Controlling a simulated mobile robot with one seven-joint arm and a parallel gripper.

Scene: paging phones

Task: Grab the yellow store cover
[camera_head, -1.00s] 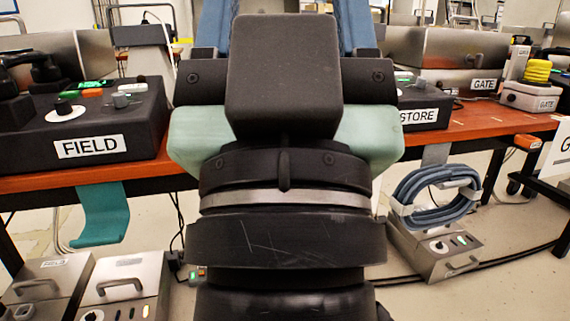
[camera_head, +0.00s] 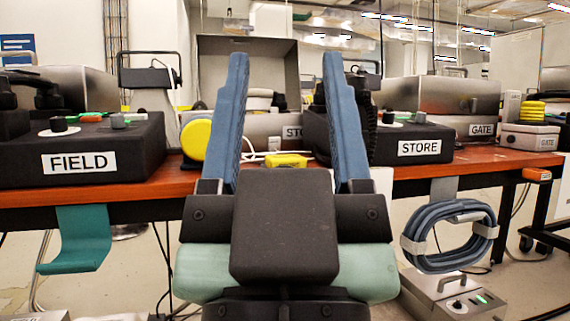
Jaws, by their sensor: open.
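My gripper (camera_head: 285,65) is open, its two blue fingers pointing up and away, wide apart and empty. A small yellow block-like piece (camera_head: 286,160) lies on the table, seen between the fingers, in front of a metal case with a partly hidden STORE label (camera_head: 291,132). I cannot tell which of these is the store cover. Neither is visibly touched by the gripper. The black STORE box (camera_head: 385,140) is right of the right finger, which hides part of its left side.
The black FIELD box (camera_head: 80,150) is at left on the orange-brown table (camera_head: 165,181). A teal hook (camera_head: 82,238) and a blue cable coil (camera_head: 450,235) hang below the front edge.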

